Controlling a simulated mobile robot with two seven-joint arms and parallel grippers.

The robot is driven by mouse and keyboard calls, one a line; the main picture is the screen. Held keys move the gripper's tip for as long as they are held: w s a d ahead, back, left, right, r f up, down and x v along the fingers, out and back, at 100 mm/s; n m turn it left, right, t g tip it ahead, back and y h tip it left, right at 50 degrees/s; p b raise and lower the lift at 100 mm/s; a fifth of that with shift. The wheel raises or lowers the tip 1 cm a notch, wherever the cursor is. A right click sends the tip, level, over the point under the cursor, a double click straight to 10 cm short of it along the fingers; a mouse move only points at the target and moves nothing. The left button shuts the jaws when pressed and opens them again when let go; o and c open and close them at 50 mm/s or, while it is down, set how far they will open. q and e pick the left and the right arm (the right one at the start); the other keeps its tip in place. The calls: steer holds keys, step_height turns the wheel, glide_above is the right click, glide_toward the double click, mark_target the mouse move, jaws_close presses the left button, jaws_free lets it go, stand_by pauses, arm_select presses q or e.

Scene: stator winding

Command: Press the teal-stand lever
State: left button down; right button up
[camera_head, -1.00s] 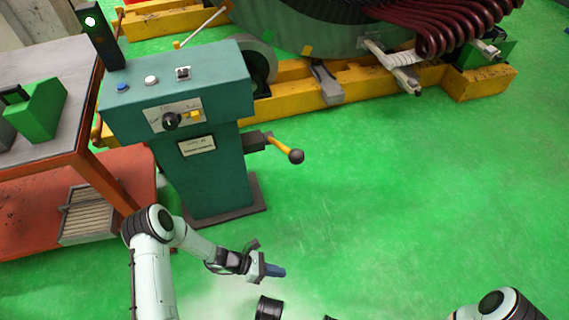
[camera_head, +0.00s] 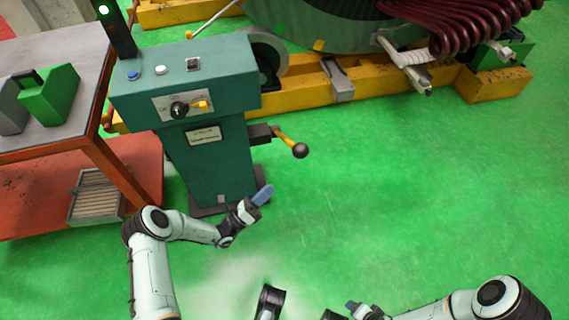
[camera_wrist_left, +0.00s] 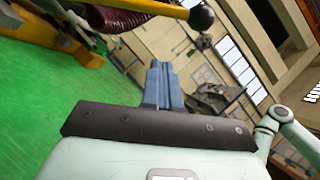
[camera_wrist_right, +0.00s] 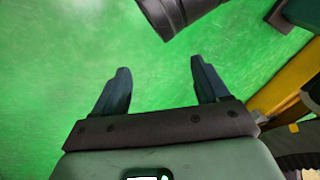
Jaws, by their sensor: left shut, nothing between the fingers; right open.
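The teal stand (camera_head: 208,160) stands upright at the left of the head view, with buttons and a knob on its top and front. Its lever (camera_head: 288,142) sticks out to the right, with a yellow-orange rod and a dark ball end. The lever's ball (camera_wrist_left: 201,17) also shows at the top of the left wrist view. My left gripper (camera_head: 264,195) is shut and empty, below and to the left of the ball, apart from it; its blue fingers (camera_wrist_left: 162,85) are together. My right gripper (camera_wrist_right: 160,92) is open and empty over the green floor, its fingers apart.
An orange-framed table (camera_head: 70,140) with a green block (camera_head: 50,95) stands left of the stand. Behind are yellow beams (camera_head: 300,90) and a big stator with dark red coils (camera_head: 465,25). The green floor (camera_head: 420,190) right of the lever is clear.

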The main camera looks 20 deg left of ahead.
arm_select(q)
steer(key=a+r+b+x, duration=0.2)
steer(key=x, duration=1)
steer(key=shift+w, duration=0.5)
arm_select(e)
steer(key=shift+g, duration=0.5)
steer(key=s+f, duration=0.1)
steer(key=s+d+f, duration=0.1)
steer(key=f, duration=0.1)
steer(key=shift+f, duration=0.2)
arm_select(q)
steer(key=shift+r, duration=0.2)
